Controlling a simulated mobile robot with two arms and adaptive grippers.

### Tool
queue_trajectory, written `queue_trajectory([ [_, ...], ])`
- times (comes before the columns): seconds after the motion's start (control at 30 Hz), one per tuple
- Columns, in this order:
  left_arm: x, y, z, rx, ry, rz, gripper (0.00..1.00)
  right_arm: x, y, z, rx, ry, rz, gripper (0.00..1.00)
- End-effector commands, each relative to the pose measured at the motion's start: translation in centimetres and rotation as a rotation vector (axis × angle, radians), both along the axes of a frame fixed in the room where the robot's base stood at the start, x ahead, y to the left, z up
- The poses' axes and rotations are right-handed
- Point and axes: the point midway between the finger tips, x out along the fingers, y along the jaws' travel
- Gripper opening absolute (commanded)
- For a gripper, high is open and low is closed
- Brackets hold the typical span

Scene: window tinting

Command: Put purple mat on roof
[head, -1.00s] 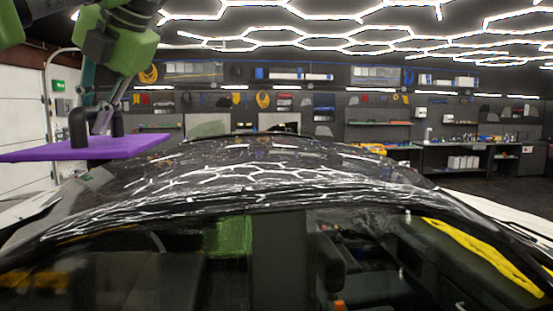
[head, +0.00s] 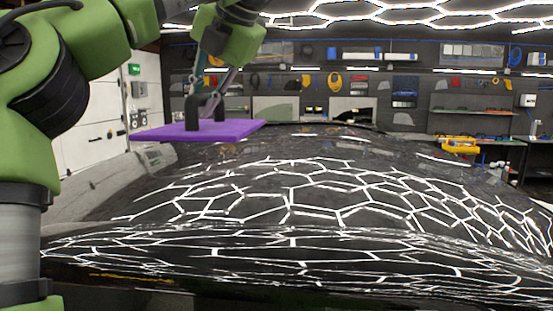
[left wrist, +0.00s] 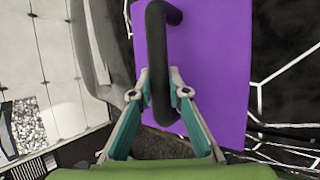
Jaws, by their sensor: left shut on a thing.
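The purple mat (head: 165,133) is a flat slab with a black handle (head: 192,112) on top. My left gripper (head: 212,104) is shut on the handle and holds the mat about level, at the left side of the glossy black car roof (head: 320,195). In the left wrist view the gripper (left wrist: 161,85) has its teal fingers on either side of the handle (left wrist: 157,45), with the purple mat (left wrist: 215,60) beneath. The mat's left part reaches past the roof edge; I cannot tell whether it touches the roof. My right gripper is not in view.
The roof is bare and mirrors the hexagon ceiling lights. A white garage door (head: 95,125) is at the left. A yellow item (head: 459,145) lies on a bench at the back right, below a tool wall (head: 300,85).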

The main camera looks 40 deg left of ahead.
Motion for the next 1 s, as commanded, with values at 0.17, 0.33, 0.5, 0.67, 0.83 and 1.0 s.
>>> queue_trajectory([
  [0.17, 4.0, 0.2, -1.4, -0.003, 0.007, -0.002, 0.00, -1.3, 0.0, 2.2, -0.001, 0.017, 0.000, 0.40],
  [0.33, 7.3, 0.3, -2.9, -0.004, 0.005, 0.000, 0.00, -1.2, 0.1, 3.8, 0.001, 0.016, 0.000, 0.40],
  [0.5, 9.8, 0.4, -6.2, -0.004, 0.006, -0.002, 0.00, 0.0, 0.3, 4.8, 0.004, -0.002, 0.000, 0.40],
  [0.67, 11.3, 0.5, -8.0, -0.002, 0.002, -0.001, 0.00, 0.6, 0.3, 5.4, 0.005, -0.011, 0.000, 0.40],
  [0.83, 11.9, 0.5, -8.7, -0.001, -0.001, 0.000, 0.00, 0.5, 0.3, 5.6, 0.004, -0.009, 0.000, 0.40],
  [1.0, 12.2, 0.6, -10.3, -0.001, 0.004, -0.002, 0.00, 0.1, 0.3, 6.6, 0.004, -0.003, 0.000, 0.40],
])
